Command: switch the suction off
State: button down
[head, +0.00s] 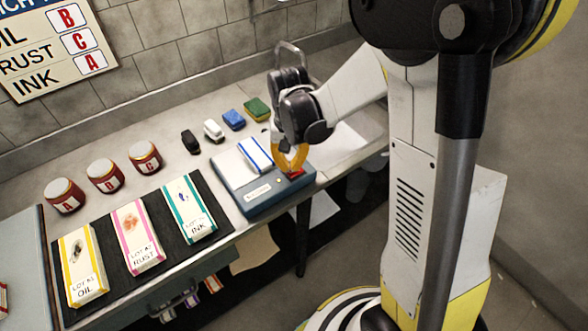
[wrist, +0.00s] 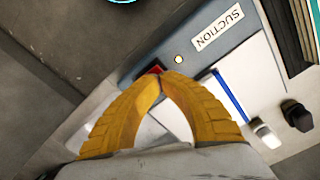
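The suction box (head: 262,197) is a blue-grey unit at the table's front edge, with a label reading SUCTION in the wrist view (wrist: 218,30). A red switch (wrist: 154,67) sits near one corner of it, and a small pale round light (wrist: 178,59) is beside the label. A folded white cloth with blue stripes (head: 256,154) lies on top of the box. My gripper (wrist: 164,75) has its yellow fingertips together with nothing between them. The tips are right at the red switch and partly cover it; I cannot tell whether they touch. In the head view my gripper (head: 291,172) is over the box's right end.
Folded cloths labelled OIL (head: 84,268), RUST (head: 138,236) and INK (head: 189,210) lie on a dark mat left of the box. Red jars (head: 105,176) and small coloured blocks (head: 233,120) stand behind. A white sheet (head: 340,146) lies to the right.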

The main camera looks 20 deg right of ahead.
aim_at(290, 171)
jog(key=shift+f+b, duration=0.9)
jog(key=shift+f, duration=0.15)
jog(key=shift+r, duration=0.1)
dwell(0.3)
jog(key=shift+r+p, duration=2.55)
jog(key=shift+r, duration=0.95)
jog(key=s+d+r+n+t+b, duration=0.1)
jog(key=s+r+n+t+b, duration=0.2)
jog(key=s, duration=1)
notch_tip(290, 171, up, 7)
jog(key=t+b, duration=0.2)
jog(key=t, duration=0.2)
jog(key=shift+s+d+f, duration=0.15)
jog(key=shift+s, duration=0.2)
